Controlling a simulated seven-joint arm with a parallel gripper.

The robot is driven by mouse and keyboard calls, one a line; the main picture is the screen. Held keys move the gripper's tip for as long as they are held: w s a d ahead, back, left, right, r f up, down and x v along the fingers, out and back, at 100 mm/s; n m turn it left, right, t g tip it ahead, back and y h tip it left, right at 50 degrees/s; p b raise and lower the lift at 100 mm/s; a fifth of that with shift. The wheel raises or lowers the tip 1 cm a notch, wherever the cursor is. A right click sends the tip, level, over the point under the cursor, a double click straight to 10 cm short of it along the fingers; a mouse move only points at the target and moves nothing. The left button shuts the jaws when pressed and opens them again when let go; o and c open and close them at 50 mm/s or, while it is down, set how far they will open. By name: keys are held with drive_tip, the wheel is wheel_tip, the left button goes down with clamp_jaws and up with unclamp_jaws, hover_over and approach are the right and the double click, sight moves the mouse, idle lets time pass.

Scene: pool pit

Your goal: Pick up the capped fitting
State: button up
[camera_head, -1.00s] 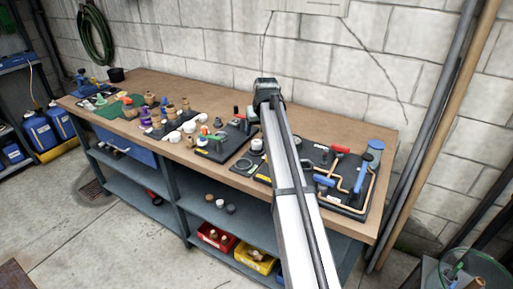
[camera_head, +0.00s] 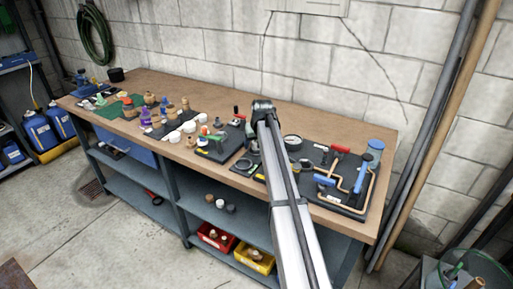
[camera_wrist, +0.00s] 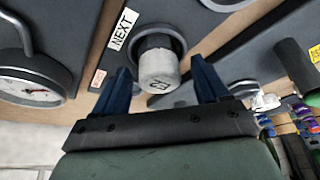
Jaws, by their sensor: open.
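The capped fitting (camera_wrist: 157,68) shows in the wrist view as a short cylinder with a pale, speckled cap that bears a dark mark. It stands in a round dark seat on a dark panel, beside a white label reading "NEXT" (camera_wrist: 123,29). My gripper (camera_wrist: 164,85) is open, with one blue finger on each side of the fitting. Both fingers look apart from it, though the exact depth is hard to tell. In the head view my arm covers the gripper tips, and I cannot make out the fitting there.
A round gauge (camera_wrist: 32,78) lies close to the left finger in the wrist view. In the head view, a dark board with bent copper pipe and blue and red handles (camera_head: 325,182) is right of my arm. Several small parts crowd the workbench (camera_head: 205,99) on the left.

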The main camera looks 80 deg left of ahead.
drive_tip(key=shift+c, duration=0.4)
drive_tip(key=c, duration=1.1)
drive_tip(key=shift+r, duration=0.15)
